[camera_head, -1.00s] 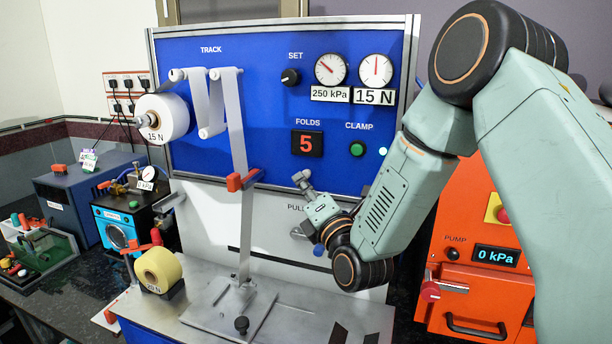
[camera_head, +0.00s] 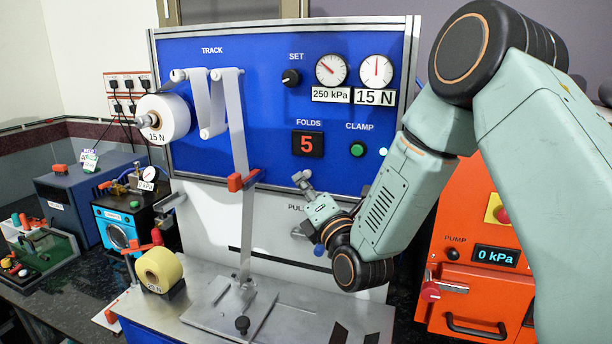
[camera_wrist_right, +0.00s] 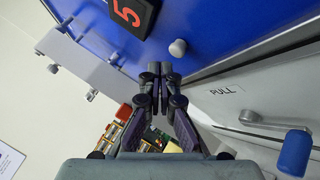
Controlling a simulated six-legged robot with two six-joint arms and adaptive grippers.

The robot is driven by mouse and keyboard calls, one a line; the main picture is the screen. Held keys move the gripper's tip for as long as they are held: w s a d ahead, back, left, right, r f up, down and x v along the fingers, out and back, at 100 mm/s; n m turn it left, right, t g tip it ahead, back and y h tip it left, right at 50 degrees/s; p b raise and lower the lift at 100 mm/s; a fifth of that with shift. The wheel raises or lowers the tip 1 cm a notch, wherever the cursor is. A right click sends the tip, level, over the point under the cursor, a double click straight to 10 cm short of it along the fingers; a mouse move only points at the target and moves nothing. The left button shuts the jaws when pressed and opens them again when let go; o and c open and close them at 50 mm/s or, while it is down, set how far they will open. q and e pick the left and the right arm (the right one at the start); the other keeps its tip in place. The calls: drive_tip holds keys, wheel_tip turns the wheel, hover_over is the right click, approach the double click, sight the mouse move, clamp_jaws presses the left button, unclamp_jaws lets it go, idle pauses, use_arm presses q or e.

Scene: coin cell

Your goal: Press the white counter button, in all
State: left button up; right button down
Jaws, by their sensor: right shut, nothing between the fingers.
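The white counter button (camera_wrist_right: 178,48) shows in the right wrist view as a small pale round knob on the blue panel, beside the counter display (camera_wrist_right: 131,14). In the head view the FOLDS counter display (camera_head: 307,144) reads a red 5. My right gripper (camera_wrist_right: 160,72) is shut and empty, its fingertips close to the button and slightly to its left in the wrist view, with a visible gap. In the head view my right gripper (camera_head: 304,181) points at the panel just below the display; I cannot tell the button apart from the fingertips there. My left gripper is not in view.
The green CLAMP button (camera_head: 357,149) and the SET knob (camera_head: 290,77) are on the same panel. A red clamp (camera_head: 240,181) on the tape strip is left of my gripper. A blue-tipped handle (camera_wrist_right: 294,152) is near the PULL label. An orange pump unit (camera_head: 470,210) stands right.

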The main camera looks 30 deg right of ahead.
drive_tip(key=shift+w+d, duration=0.35)
drive_tip(key=shift+d, duration=0.05)
drive_tip(key=shift+w+d+f, duration=0.1)
idle(0.3)
drive_tip(key=shift+w+d+p, duration=0.2)
drive_tip(key=shift+d+p, duration=0.05)
drive_tip(key=shift+p, duration=0.05)
idle(0.5)
idle(0.3)
drive_tip(key=shift+s+a, duration=0.65)
drive_tip(key=shift+a, duration=0.05)
drive_tip(key=shift+a, duration=0.1)
